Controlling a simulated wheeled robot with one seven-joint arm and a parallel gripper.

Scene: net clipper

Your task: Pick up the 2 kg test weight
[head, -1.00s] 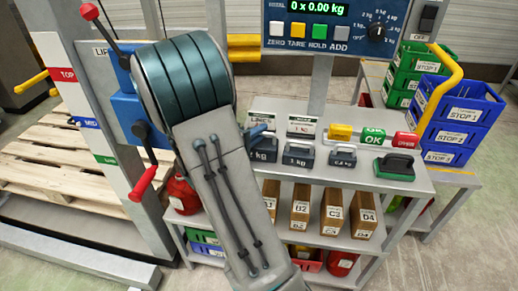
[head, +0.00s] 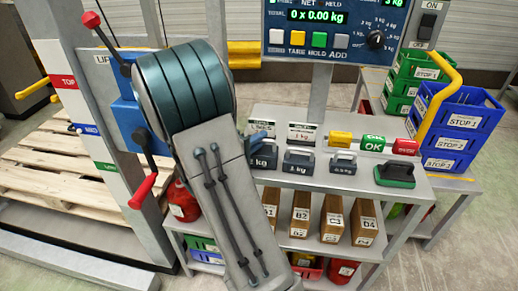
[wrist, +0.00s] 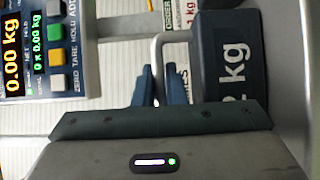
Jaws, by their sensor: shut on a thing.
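The 2 kg test weight (head: 264,157) is a dark grey block with a looped handle and a white "kg" label. It is at the left end of a row of weights on the grey bench top, partly hidden by my arm in the head view. In the wrist view the weight (wrist: 230,65) fills the right side, its pale handle between my fingers. My gripper (wrist: 158,88) is shut on that handle. In the head view only a bit of my blue gripper (head: 262,138) shows, at the weight's top. I cannot tell whether the weight is clear of the bench.
Label cards (head: 301,133) stand behind. The scale display (head: 325,28) is above. A lift post with a red-handled crank (head: 143,190) is at left.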

